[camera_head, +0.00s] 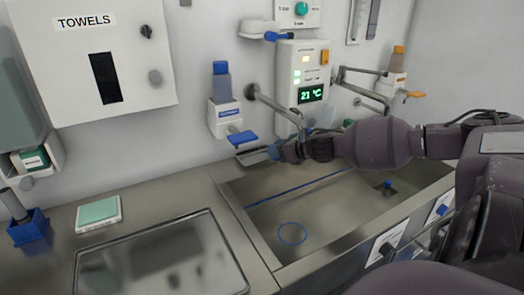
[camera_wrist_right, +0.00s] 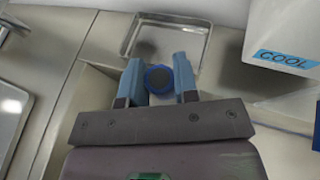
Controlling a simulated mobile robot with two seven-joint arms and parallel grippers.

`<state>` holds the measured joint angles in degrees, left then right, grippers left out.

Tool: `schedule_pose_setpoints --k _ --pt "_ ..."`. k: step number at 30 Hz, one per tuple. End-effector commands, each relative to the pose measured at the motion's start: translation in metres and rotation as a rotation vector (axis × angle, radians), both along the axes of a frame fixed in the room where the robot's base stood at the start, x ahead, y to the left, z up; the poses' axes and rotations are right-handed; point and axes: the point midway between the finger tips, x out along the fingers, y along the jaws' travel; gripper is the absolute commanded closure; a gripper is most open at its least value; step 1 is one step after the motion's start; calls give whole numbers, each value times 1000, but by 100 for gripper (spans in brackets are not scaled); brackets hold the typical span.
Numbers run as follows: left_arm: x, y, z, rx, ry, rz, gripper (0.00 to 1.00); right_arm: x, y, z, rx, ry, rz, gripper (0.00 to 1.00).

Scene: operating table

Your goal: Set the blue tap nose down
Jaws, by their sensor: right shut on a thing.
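My right gripper (camera_head: 273,151) reaches in from the right, over the back left of the sink, at a small metal tray (camera_head: 249,158). In the right wrist view its two blue-grey fingers are closed around the blue tap nose (camera_wrist_right: 159,79), a short round blue piece with a dark middle. The same shallow metal tray (camera_wrist_right: 165,43) lies just beyond the fingertips. I cannot tell whether the nose touches the tray. In the head view the nose is hidden by the gripper. My left gripper is not in view.
The steel sink (camera_head: 340,210) has a blue ring (camera_head: 292,233) on its floor. A blue-labelled dispenser (camera_head: 223,115) and the temperature panel (camera_head: 304,85) are on the wall close behind the gripper. A flat metal tray (camera_head: 160,262) lies on the left counter.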

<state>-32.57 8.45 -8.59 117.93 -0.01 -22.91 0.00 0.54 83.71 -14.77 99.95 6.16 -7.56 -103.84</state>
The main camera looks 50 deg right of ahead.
Motion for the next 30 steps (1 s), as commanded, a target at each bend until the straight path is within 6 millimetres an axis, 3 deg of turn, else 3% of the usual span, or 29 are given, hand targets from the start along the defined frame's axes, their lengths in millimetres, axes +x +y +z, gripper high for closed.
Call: schedule_pose_setpoints --k 15,23,30 --pt "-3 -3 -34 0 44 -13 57 66 -21 -6 -3 7 0 94" --pt "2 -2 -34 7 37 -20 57 76 -24 -5 1 1 1 94" --pt "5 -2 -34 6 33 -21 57 76 -24 -33 3 2 0 94"
